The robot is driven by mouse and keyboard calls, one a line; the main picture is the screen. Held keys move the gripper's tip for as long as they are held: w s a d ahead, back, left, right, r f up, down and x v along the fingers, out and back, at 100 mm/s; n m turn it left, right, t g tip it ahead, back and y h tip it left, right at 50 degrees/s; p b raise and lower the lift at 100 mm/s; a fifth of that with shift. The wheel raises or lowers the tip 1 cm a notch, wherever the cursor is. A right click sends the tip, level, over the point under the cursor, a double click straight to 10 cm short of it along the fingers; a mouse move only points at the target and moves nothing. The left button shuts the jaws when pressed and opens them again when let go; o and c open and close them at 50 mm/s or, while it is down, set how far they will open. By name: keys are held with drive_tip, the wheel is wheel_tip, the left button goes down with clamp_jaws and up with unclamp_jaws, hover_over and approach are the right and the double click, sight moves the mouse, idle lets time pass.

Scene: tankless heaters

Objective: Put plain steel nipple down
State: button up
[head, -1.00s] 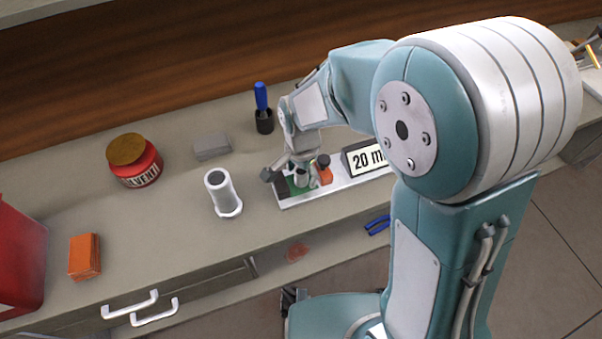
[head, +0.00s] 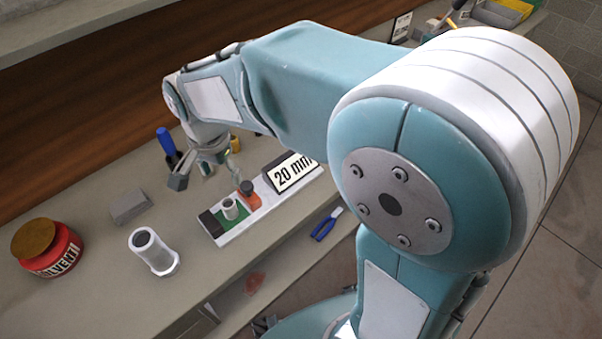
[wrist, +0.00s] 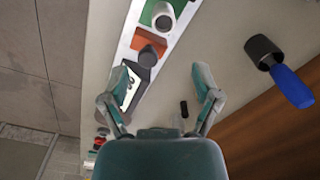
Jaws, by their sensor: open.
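The plain steel nipple (head: 230,208), a short pale grey hollow cylinder, stands upright on the green pad (head: 216,217) of a white tray (head: 240,232). In the wrist view the nipple (wrist: 163,15) is at the top edge, beyond my fingertips. My gripper (head: 206,172) is open and empty, above the bench behind the tray and apart from the nipple. In the wrist view both fingers of my gripper (wrist: 161,75) are spread with nothing between them. A dark fitting (head: 246,187) stands on the orange pad (head: 253,200) beside the green one.
A "20 mm" sign (head: 292,175) stands at the tray's right end. A flanged white pipe (head: 152,251), grey block (head: 130,206) and red solvent jar (head: 48,248) are to the left. A blue-handled tool (head: 167,144) stands behind my gripper. Blue pliers (head: 327,224) lie below the bench top.

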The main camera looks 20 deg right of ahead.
drive_tip(key=s+d+r+n+t, duration=0.2)
drive_tip(key=s+d+r+n, duration=0.2)
drive_tip(key=s+d, duration=0.2)
drive_tip(key=s+d+r+n+t, duration=0.3)
drive_tip(key=s+d, duration=0.4)
drive_tip(key=d, duration=0.3)
drive_tip(key=shift+s+r+n, duration=0.2)
drive_tip(key=shift+r+n, duration=0.15)
drive_tip(key=shift+n, duration=0.05)
idle(0.4)
